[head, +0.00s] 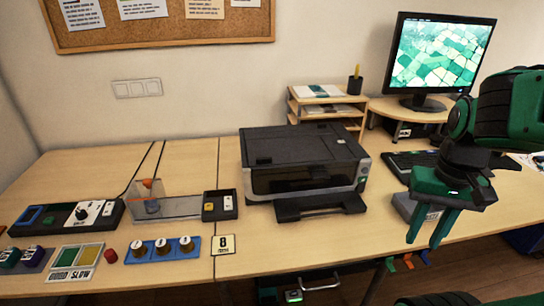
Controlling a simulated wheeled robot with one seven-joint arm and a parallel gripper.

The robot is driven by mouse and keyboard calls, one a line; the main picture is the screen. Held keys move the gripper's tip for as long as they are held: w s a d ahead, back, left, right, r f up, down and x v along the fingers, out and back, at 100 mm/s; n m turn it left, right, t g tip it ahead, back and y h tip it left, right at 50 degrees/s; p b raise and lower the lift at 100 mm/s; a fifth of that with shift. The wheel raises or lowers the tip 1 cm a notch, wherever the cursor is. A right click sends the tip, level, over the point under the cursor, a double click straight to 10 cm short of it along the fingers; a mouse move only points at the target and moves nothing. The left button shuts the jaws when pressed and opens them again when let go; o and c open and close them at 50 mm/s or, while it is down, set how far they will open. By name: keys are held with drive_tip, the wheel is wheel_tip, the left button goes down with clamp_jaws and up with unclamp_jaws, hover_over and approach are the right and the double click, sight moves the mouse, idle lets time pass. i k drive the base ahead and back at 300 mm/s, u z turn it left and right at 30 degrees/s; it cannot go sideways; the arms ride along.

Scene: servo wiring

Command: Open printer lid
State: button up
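The black and grey printer (310,182) stands on the wooden desk in the middle of the head view. Its dark flat lid (285,147) lies shut on top. Its front output tray (320,205) sticks out towards me. My green gripper (429,228) hangs to the right of the printer with its fingers pointing down. The two fingers are apart and I see nothing between them. It is clear of the printer and the lid.
A grey box (415,208) lies just behind my gripper. A keyboard (412,163) and monitor (441,55) are at the back right, with a paper shelf (325,107) behind the printer. Control boxes and a clear-walled stand (170,207) fill the left desk.

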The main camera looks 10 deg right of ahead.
sight(262, 152)
drive_tip(key=z, duration=1.75)
drive_tip(key=k, duration=0.7)
drive_tip(key=u, duration=1.6)
drive_tip(key=i, duration=1)
drive_tip(key=z, duration=0.05)
